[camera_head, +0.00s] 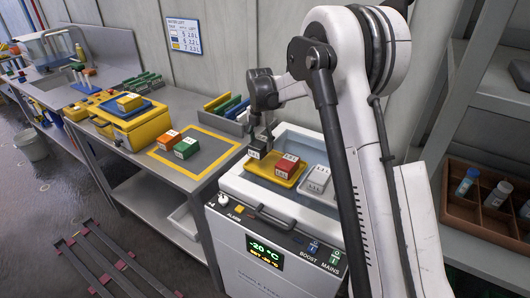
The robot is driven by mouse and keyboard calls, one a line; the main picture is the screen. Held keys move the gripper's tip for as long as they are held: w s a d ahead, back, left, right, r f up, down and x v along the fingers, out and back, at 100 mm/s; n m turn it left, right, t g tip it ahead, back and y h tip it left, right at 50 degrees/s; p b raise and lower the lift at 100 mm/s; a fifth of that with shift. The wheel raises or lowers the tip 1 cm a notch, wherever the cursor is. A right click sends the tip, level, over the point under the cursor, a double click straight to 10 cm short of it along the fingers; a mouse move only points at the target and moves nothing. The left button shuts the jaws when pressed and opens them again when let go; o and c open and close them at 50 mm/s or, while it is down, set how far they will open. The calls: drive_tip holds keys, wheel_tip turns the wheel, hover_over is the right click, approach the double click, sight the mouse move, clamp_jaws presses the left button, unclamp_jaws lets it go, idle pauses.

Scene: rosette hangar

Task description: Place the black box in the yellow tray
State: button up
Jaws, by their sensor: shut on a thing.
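The yellow tray (262,172) lies inside the open top of the white freezer cabinet. A red box (287,164) with a white label sits in its right part. My gripper (262,141) points down over the tray's back left side. It is shut on a small dark box with a white label, the black box (257,154). The black box hangs at the left of the tray; I cannot tell whether it touches the tray. My fingers hide part of the box.
A white tray (309,193) with a pale labelled box (319,175) lies right of the yellow tray in the cabinet. An orange box (167,140) and a green box (186,148) stand on the grey bench to the left. A yellow case (130,125) is farther left.

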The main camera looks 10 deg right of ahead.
sight(264, 152)
drive_tip(key=shift+w+d+f, duration=0.1)
drive_tip(key=shift+d+f, duration=0.5)
drive_tip(key=shift+d, duration=0.2)
drive_tip(key=shift+f, duration=1.85)
drive_tip(key=shift+f, duration=0.15)
drive_tip(key=o, duration=1.3)
drive_tip(key=shift+c, duration=0.2)
